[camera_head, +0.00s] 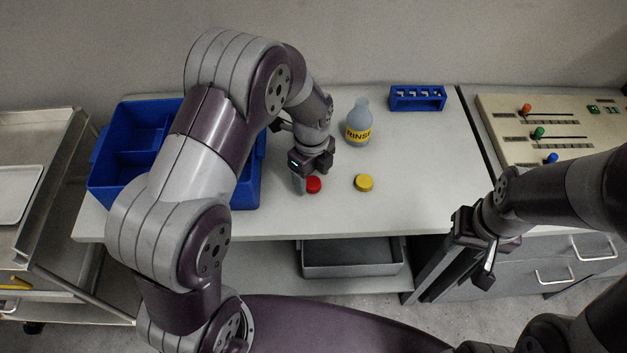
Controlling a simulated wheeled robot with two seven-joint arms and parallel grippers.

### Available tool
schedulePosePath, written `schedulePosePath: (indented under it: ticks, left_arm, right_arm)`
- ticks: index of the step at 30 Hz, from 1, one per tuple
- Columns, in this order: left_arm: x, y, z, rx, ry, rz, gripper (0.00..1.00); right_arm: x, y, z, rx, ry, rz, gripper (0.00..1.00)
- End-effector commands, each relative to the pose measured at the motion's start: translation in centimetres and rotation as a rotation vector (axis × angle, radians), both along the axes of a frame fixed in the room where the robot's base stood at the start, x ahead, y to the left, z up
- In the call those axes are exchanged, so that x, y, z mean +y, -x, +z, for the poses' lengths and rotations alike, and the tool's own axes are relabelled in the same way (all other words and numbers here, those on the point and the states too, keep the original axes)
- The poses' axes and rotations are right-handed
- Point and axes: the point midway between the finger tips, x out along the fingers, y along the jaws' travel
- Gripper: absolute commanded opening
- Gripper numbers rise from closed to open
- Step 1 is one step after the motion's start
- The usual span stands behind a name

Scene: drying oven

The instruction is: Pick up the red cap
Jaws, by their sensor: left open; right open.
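The red cap (314,185) lies on the white tabletop (270,219). My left gripper (306,184) points down right at the cap, with a finger showing at the cap's left side. It is open; whether its fingers touch the cap or stand around it cannot be told, as the gripper body hides part of the view. My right gripper (458,272) is open and empty, low at the right in front of the bench edge.
A yellow cap (364,183) lies just right of the red cap. Behind stand a bottle labelled RINSE (358,128) and a blue rack (417,98). A blue divided bin (113,190) is at the left, and a control panel (580,121) at the right. The table's front middle is clear.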

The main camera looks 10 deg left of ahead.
Motion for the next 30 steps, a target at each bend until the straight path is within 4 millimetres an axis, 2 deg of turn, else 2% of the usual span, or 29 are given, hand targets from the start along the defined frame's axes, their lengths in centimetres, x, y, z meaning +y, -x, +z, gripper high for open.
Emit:
schedulePosePath:
  ticks: [3, 8, 9, 14, 15, 26, 30]
  left_arm:
    - [0.0, 0.0, -1.0, -0.001, 0.000, 0.001, 0.71]
    - [0.0, 0.0, -1.1, -0.002, 0.000, 0.002, 0.71]
    - [0.0, 0.0, -1.1, -0.002, 0.000, 0.002, 0.68]
    - [0.0, 0.0, -1.1, -0.002, 0.000, 0.002, 0.15]
    - [0.0, 0.0, -1.1, -0.002, 0.000, 0.002, 0.12]
    - [0.0, 0.0, -0.9, -0.002, 0.000, 0.002, 0.12]
    - [0.0, -0.1, 0.2, -0.005, 0.001, 0.002, 0.12]
  right_arm:
    - [0.0, 0.0, 0.1, 0.000, 0.000, 0.000, 0.43]
    - [0.0, 0.0, 0.0, 0.000, 0.000, 0.000, 0.43]
    - [0.0, 0.0, 0.0, 0.000, 0.000, 0.000, 0.43]
    - [0.0, 0.0, 0.0, 0.000, 0.000, 0.000, 0.43]
    - [0.0, 0.0, 0.0, 0.000, 0.000, 0.000, 0.43]
    - [0.0, 0.0, 0.0, 0.000, 0.000, 0.000, 0.43]
    - [0.0, 0.0, -0.1, 0.000, 0.000, 0.000, 0.43]
